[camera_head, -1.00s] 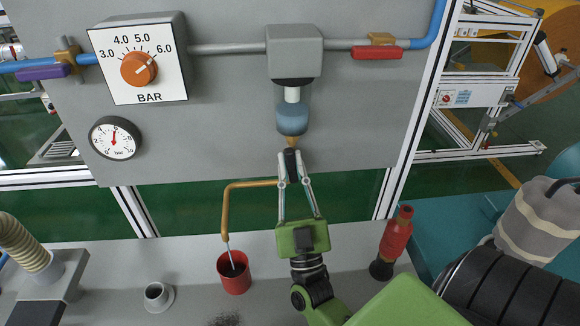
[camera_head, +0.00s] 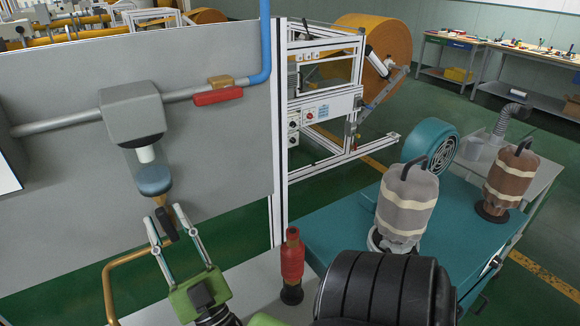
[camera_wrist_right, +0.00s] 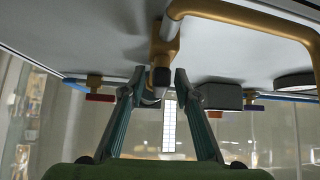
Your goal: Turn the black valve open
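The black valve (camera_head: 165,223) is a small dark handle on the brass fitting below the blue filter bowl (camera_head: 154,180) on the grey panel. My left gripper is not in view.
A brass pipe (camera_head: 110,275) runs down left of my right gripper. A red lever (camera_head: 218,96) sits on the grey pipe above right. A red and black bottle-like object (camera_head: 291,262) stands on the ledge to the right. A teal machine (camera_head: 330,225) is beyond it.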

